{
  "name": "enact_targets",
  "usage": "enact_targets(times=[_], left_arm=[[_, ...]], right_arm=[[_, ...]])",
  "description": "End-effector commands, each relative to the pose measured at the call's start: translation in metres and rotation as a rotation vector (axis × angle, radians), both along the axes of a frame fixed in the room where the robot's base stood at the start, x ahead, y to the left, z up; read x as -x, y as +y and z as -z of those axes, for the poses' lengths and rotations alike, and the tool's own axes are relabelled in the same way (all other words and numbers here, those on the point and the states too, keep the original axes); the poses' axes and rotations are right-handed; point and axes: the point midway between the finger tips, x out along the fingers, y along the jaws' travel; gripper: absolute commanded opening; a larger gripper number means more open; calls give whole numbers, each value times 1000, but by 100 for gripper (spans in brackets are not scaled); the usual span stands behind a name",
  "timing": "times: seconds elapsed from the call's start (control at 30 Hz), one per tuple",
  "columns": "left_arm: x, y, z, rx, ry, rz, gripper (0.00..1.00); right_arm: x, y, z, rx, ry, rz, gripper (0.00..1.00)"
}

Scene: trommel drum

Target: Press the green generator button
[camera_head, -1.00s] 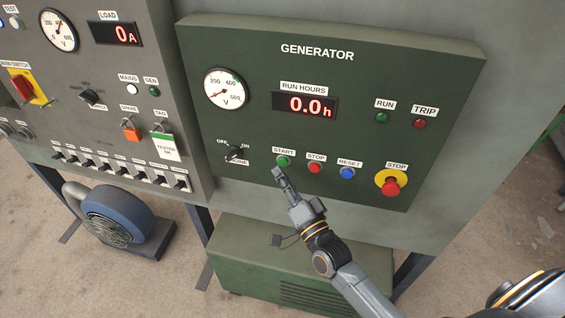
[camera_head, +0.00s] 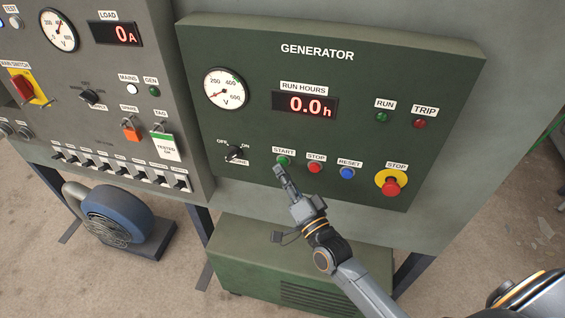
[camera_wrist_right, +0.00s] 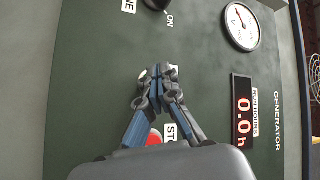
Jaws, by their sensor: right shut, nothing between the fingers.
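The green START button (camera_head: 283,160) is on the dark green GENERATOR panel (camera_head: 330,60), below the START label. My right gripper (camera_head: 279,170) is shut and empty, its fingertips at the lower edge of the button in the head view. I cannot tell whether they touch it. In the right wrist view the shut fingertips (camera_wrist_right: 158,72) cover the place of the button, so the green cap is hidden there. The RUN HOURS display (camera_head: 305,104) reads 0.0 h. My left gripper is not in view.
The red STOP button (camera_head: 315,167), blue RESET button (camera_head: 347,173) and red emergency stop (camera_head: 391,186) sit to the right. The OFF/ON engine switch (camera_head: 235,152) is to the left. A grey panel (camera_head: 100,80) with switches stands further left.

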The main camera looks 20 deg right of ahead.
Motion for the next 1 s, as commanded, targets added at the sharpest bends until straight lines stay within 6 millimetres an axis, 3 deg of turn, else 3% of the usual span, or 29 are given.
enact_targets(times=[1.0], left_arm=[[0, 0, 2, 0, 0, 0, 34]], right_arm=[[-8, -5, 0, 0, 0, 1, 0]])
